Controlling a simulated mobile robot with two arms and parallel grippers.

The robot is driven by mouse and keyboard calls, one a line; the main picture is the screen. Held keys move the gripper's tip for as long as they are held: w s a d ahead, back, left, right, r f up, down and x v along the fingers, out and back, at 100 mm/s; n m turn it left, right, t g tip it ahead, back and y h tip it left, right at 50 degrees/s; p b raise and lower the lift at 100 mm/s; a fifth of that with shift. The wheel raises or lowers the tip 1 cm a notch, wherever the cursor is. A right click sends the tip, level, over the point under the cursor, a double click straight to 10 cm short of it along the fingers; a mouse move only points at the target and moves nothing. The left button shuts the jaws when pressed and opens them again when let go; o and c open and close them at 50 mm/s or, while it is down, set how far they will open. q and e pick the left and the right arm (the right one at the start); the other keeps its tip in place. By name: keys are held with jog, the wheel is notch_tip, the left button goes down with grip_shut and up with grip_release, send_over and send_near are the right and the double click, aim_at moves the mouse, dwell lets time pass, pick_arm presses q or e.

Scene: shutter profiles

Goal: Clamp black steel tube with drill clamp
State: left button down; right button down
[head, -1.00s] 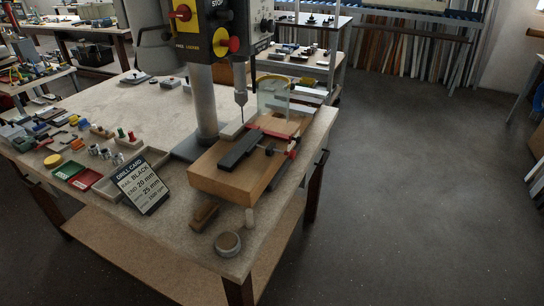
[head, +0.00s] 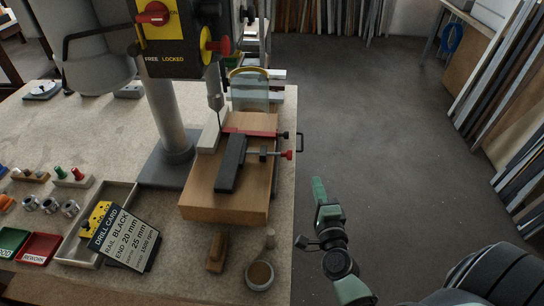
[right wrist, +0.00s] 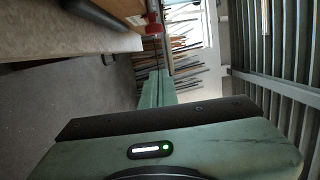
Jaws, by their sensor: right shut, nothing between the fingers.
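The black steel tube (head: 231,163) lies flat on the wooden block (head: 225,207) under the drill. The drill clamp (head: 288,155) has a red bar across the block and a black screw with a red knob sticking out past the block's right side. The screw's inner end is close to the tube; whether it touches I cannot tell. My right gripper (head: 319,190) is shut and empty, over the floor right of the table, in front of and below the knob. In the right wrist view its green fingers (right wrist: 155,90) point towards the background. My left gripper is not in view.
The drill press column (head: 168,110) stands left of the block, its bit above a pale bar (head: 209,137). A clear guard (head: 249,92) is behind. The floor right of the table is free.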

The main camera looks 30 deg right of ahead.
aim_at(283, 156)
jog(key=w, duration=1)
jog(key=shift+w+d, duration=0.15)
jog(key=shift+w, duration=0.25)
jog(key=shift+f, duration=0.1)
jog(key=w+a, duration=0.2)
jog(key=a, duration=0.1)
jog(key=shift+w+a, duration=0.1)
jog(key=shift+a, duration=0.2)
